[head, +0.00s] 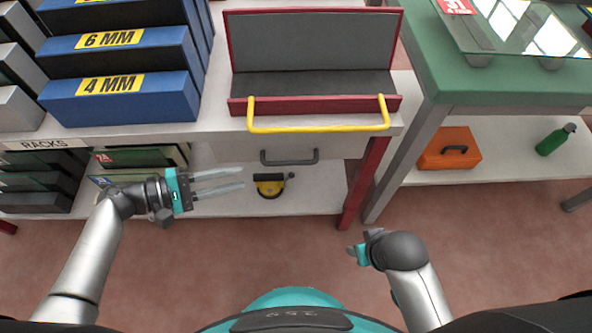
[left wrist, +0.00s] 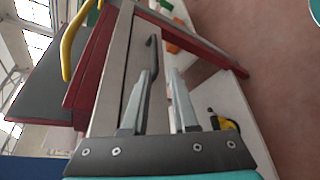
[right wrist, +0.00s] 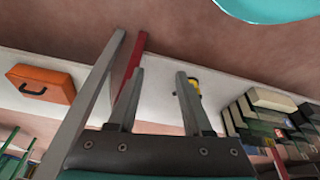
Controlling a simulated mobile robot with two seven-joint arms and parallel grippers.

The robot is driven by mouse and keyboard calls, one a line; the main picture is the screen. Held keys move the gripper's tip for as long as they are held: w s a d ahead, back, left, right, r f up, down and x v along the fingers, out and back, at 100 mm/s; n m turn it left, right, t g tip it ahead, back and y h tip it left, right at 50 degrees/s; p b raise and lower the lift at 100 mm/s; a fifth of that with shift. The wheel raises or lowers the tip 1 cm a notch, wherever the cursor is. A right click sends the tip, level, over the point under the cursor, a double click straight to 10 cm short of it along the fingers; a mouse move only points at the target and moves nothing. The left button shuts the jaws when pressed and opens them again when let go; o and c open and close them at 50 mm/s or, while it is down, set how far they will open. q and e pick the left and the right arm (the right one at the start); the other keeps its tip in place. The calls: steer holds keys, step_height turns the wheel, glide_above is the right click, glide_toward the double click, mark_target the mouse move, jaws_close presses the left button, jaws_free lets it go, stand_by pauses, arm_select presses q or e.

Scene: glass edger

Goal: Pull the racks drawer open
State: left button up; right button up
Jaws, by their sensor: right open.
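The drawer (head: 335,147) has a plain pale front under the worktop edge and looks shut. Its dark grey bar handle (head: 290,157) shows in the middle of that front, and also in the left wrist view (left wrist: 153,50). My left gripper (head: 242,178) is open and empty, left of the handle and pointing right toward it. In the left wrist view its fingers (left wrist: 162,72) are apart, and the handle lies by the tip of one finger, with no visible grip. My right gripper (head: 352,252) is low at the right, away from the drawer; its fingers (right wrist: 160,72) are apart and empty.
A "RACKS" label (head: 45,144) is at the left. A yellow-black tool (head: 269,186) lies on the lower shelf. A red table leg (head: 364,182) stands right of the drawer.

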mark_target(291, 164)
arm_select(q)
steer(key=b+x, duration=0.1)
steer(key=x, duration=0.3)
steer(key=b+x, duration=0.1)
steer(key=x, duration=0.4)
steer(key=r+b+x, duration=0.1)
steer(key=b+x, duration=0.1)
steer(key=x, duration=0.3)
steer(key=shift+w+d, duration=0.1)
steer(key=shift+d, duration=0.25)
steer(key=shift+w+d, duration=0.1)
steer(key=shift+d, duration=0.3)
arm_select(e)
step_height(291, 164, up, 8)
steer(key=w+a+t, duration=0.1)
steer(key=t, duration=0.1)
steer(key=shift+w, duration=0.25)
arm_select(q)
jaws_close()
